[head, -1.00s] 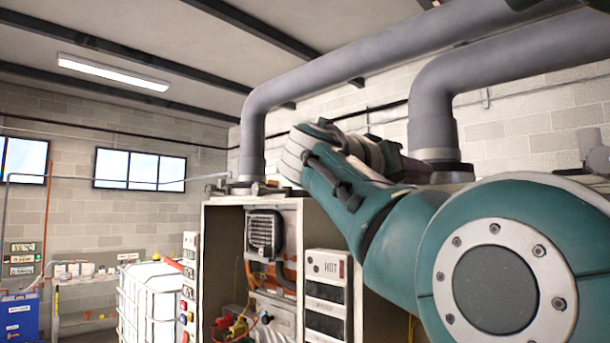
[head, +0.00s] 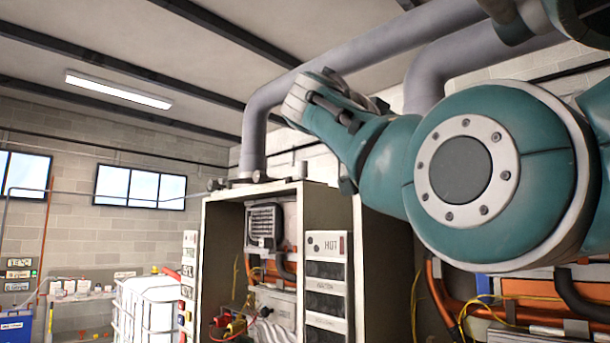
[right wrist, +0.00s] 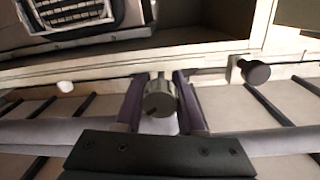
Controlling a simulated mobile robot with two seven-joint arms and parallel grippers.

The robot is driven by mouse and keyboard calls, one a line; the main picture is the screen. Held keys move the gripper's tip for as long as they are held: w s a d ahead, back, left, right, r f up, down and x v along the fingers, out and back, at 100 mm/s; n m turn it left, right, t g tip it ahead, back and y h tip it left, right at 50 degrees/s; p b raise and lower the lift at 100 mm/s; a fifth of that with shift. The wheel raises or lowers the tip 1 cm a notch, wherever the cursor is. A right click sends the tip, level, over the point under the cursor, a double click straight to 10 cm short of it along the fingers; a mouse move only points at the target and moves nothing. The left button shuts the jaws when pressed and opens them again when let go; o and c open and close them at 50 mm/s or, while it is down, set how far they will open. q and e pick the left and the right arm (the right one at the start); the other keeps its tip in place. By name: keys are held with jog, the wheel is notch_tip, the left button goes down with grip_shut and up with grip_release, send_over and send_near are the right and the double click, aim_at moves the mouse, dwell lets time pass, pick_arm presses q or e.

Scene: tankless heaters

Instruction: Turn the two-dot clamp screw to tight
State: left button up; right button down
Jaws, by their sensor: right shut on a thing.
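In the right wrist view my right gripper (right wrist: 160,108) has its two purple-grey fingers on either side of a dark round clamp screw knob (right wrist: 159,97) and is shut on it. The knob sits just off the pale cabinet edge. A light mark shows on its face, but no dots can be made out, so I cannot tell which screw it is. A second dark round knob (right wrist: 251,71) stands apart to the right on the same edge. In the head view my right arm hides its own gripper. My left gripper is not in view.
An open cabinet (head: 321,196) with a grille unit (head: 265,224) and hoses stands in the head view. Small round fittings (head: 213,184) sit on its top. Large grey pipes (head: 254,135) rise behind. A white caged tank (head: 148,300) stands left.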

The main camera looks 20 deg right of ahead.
jog(key=shift+s+r, duration=0.1)
jog(key=c, duration=0.8)
grip_release()
jog(key=shift+s+a+f+b, duration=0.1)
jog(key=shift+a+f+b, duration=0.15)
jog(key=shift+b, duration=0.2)
jog(key=b+v, duration=0.5)
jog(key=v, duration=0.4)
jog(key=shift+a+r, duration=0.15)
jog(key=shift+r, duration=0.15)
jog(key=shift+s, duration=0.1)
